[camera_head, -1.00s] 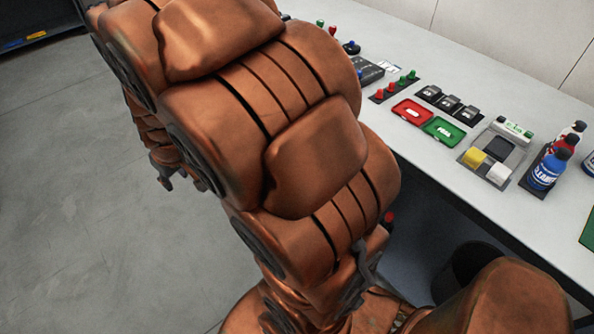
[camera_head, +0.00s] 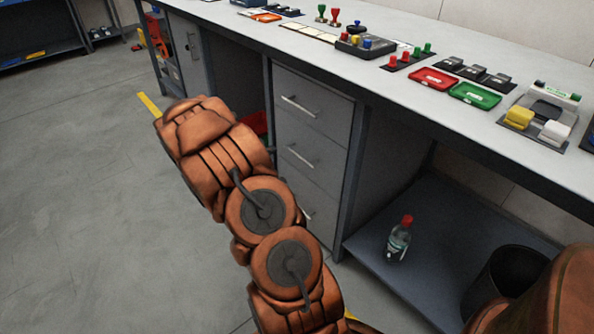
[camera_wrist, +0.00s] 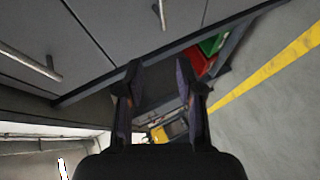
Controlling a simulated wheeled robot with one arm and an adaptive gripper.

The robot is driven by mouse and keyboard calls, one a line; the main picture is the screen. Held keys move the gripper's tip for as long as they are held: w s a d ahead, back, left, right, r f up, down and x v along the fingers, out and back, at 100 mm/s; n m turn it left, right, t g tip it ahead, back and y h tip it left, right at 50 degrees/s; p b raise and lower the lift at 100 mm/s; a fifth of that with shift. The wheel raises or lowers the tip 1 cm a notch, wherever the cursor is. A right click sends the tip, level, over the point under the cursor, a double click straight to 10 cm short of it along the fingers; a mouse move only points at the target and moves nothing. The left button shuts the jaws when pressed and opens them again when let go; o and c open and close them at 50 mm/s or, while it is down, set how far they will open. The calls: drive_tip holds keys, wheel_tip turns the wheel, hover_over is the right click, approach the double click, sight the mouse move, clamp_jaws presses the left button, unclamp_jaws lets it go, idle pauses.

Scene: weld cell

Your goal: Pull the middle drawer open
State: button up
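The grey drawer unit (camera_head: 342,185) under the bench has three drawer fronts with bar handles, and all look closed. The middle drawer (camera_head: 322,164) has a silver handle (camera_head: 300,158); my arm partly covers the bottom drawer (camera_head: 318,200). In the wrist view two bar handles show on grey fronts, one at the left (camera_wrist: 40,67) and one at the top (camera_wrist: 158,14); I cannot tell which drawers they belong to. My gripper (camera_wrist: 162,90) is open with nothing between its fingers, apart from both handles. In the head view my arm mostly hides it.
A bottle with a red cap (camera_head: 399,240) stands on the lower shelf (camera_head: 375,262), right of the drawers, near a black bin (camera_head: 505,282). A cabinet door (camera_head: 190,60) is left of the drawers. Trays and small items cover the bench top (camera_head: 330,55). The floor (camera_head: 80,180) at left is clear.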

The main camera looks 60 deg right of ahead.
drive_tip(key=g+h+b, duration=0.1)
drive_tip(key=h+b, duration=0.1)
approach(297, 156)
drive_tip(key=w+d, duration=0.1)
drive_tip(key=d, duration=0.1)
drive_tip(key=shift+n+g, duration=0.3)
drive_tip(key=shift+f+b+x, duration=0.1)
drive_tip(key=shift+b+x, duration=0.5)
drive_tip(key=shift+x, duration=1.6)
drive_tip(key=shift+f+b+x, duration=0.15)
drive_tip(key=shift+b+x, duration=0.45)
drive_tip(key=shift+x, duration=1.55)
drive_tip(key=shift+s, duration=0.1)
drive_tip(key=shift+a, duration=0.1)
clamp_jaws()
